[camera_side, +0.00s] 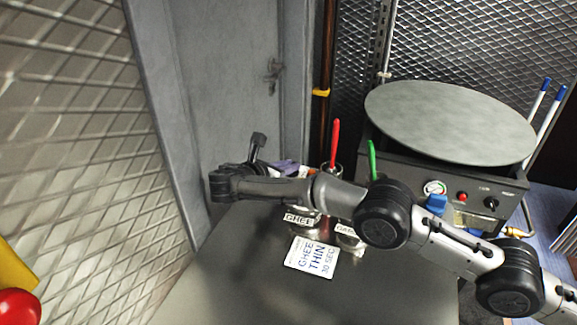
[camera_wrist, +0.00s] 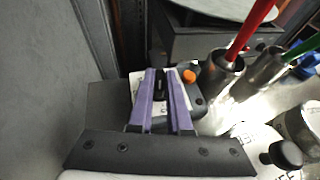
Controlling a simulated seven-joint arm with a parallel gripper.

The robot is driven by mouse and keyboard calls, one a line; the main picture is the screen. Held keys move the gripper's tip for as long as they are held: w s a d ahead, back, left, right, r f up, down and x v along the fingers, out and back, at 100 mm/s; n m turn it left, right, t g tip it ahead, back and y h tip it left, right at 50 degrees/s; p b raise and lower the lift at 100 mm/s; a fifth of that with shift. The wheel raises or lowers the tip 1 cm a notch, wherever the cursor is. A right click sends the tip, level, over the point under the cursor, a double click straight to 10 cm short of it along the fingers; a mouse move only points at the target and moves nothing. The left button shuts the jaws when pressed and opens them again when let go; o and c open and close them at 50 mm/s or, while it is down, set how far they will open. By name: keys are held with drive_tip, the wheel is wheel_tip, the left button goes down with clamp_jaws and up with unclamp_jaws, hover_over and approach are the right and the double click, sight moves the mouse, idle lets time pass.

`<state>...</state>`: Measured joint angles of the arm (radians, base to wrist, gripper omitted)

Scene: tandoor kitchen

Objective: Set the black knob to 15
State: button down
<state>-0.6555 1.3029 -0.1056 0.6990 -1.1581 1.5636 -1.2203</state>
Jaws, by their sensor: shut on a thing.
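My gripper (camera_wrist: 160,73) has two purple fingers, and in the wrist view they are closed in on the black knob (camera_wrist: 158,86), which shows as a narrow dark shape between them. The knob belongs to a small unit with a white face (camera_wrist: 134,86) and an orange button (camera_wrist: 189,76) on its right. The fingers cover much of the face, and I cannot read a scale or the knob's setting. In the side view my gripper (camera_side: 287,167) is at the back of the counter, and my arm hides the knob.
Steel holders with a red-handled tool (camera_side: 335,142) and a green-handled tool (camera_side: 372,158) stand close on the right. A ghee container (camera_side: 299,219) and a "GHEE THIN 30 SEC" card (camera_side: 312,258) are nearer. A round griddle (camera_side: 450,120) is at right; grey wall at left.

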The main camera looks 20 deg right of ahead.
drive_tip(key=shift+r, duration=0.15)
drive_tip(key=c, duration=0.9)
unclamp_jaws()
drive_tip(key=shift+o, duration=0.2)
drive_tip(key=shift+a, duration=0.1)
drive_tip(key=v, duration=0.7)
drive_tip(key=shift+s+a, duration=0.1)
